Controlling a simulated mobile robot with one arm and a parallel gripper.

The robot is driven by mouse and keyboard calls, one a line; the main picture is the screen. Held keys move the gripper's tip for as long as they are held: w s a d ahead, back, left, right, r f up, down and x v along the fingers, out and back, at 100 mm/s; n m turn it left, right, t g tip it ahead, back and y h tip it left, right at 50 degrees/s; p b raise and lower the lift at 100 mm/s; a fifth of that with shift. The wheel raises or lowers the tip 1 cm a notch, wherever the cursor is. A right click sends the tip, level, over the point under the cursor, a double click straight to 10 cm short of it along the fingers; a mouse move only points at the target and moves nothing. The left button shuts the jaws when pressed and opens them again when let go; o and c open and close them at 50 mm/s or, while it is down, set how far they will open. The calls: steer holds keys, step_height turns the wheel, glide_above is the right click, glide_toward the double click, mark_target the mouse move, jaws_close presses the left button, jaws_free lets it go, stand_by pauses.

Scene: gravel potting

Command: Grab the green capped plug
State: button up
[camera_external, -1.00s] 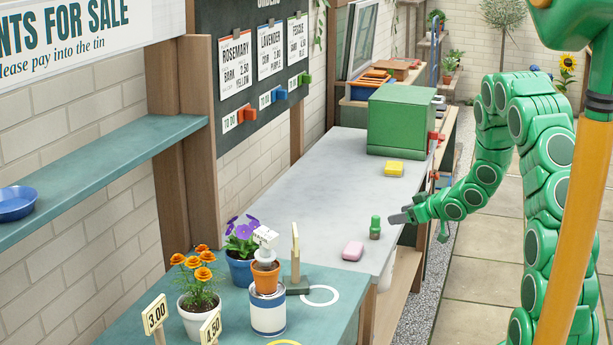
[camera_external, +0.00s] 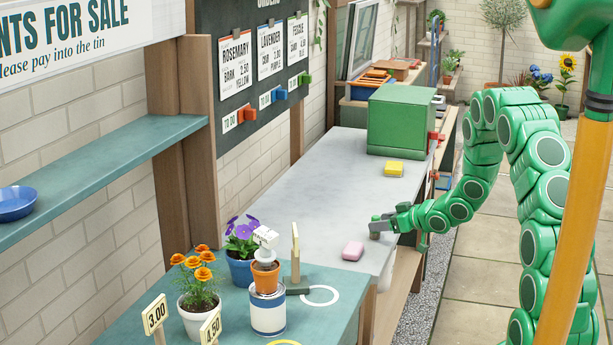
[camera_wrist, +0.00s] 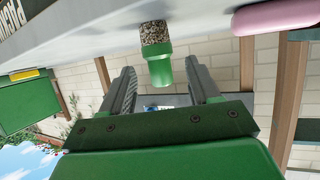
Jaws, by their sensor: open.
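The green capped plug (camera_wrist: 157,56) stands on the grey bench. In the wrist view its green cap and speckled, gravel-like body show upside down, between the two fingers of my gripper (camera_wrist: 165,85). The fingers are open, with a gap visible on each side of the cap. In the external view my gripper (camera_external: 378,227) is at the plug (camera_external: 375,234), low over the bench near its right edge, and its fingers partly hide the plug.
A pink block (camera_external: 353,251) lies close by, left of and nearer than the plug. A yellow block (camera_external: 393,168) and a green box (camera_external: 398,120) are farther back on the grey bench (camera_external: 310,200). Potted flowers (camera_external: 197,290) and a tin (camera_external: 268,310) stand on the teal table in front.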

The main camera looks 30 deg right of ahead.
steer(key=shift+x, duration=1.5)
steer(key=shift+r, duration=0.1)
steer(key=c, duration=1)
